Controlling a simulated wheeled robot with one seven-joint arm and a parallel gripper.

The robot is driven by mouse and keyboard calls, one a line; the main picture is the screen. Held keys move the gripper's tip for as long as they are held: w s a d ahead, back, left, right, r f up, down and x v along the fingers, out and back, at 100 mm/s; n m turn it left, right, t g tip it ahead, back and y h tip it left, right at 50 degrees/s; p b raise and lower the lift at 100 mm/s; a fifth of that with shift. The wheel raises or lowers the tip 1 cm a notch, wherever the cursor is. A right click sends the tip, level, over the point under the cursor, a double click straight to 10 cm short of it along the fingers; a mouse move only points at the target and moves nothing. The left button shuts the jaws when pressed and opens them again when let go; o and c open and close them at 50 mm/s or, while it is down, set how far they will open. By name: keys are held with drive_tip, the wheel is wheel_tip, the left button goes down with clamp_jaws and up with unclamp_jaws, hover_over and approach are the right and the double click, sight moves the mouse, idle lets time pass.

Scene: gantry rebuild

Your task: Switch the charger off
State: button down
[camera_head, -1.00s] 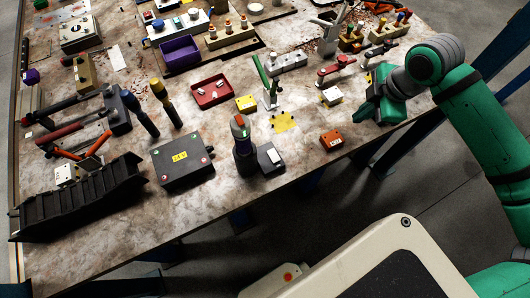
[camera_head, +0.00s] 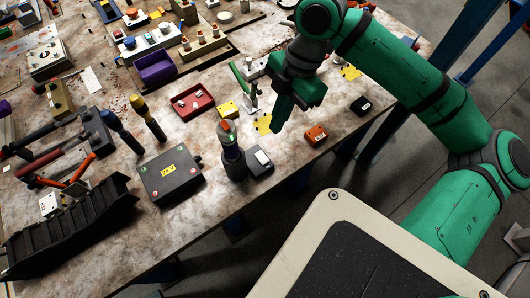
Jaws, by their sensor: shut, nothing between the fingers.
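I cannot tell for certain which thing is the charger. A dark grey box (camera_head: 171,183) with a yellow label, seemingly reading 24 V, and small red and green spots lies near the table's front edge. To its right stands an upright dark device (camera_head: 231,155) with an orange and green top, beside a low dark block (camera_head: 261,163) with a pale label. Its switch is too small to make out. My gripper (camera_head: 277,128) is shut and empty, pointing down above the table, right of and behind this device and apart from it. It hides part of the table behind it.
A small orange box (camera_head: 316,135) lies right of my gripper, and a small black box (camera_head: 361,105) farther right. A yellow block (camera_head: 228,108) and red tray (camera_head: 192,102) lie behind. A black ribbed tray (camera_head: 70,228) sits at the front left.

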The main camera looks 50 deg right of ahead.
hover_over(261, 158)
drive_tip(key=s, duration=0.2)
drive_tip(key=f, duration=1.2)
drive_tip(key=shift+d, duration=0.35)
drive_tip(key=shift+f, duration=0.8)
drive_tip(key=shift+f, duration=0.15)
drive_tip(key=shift+w, duration=0.1)
drive_tip(key=shift+w+d+r, duration=0.25)
drive_tip(key=shift+w+r, duration=0.05)
drive_tip(key=shift+w, duration=0.3)
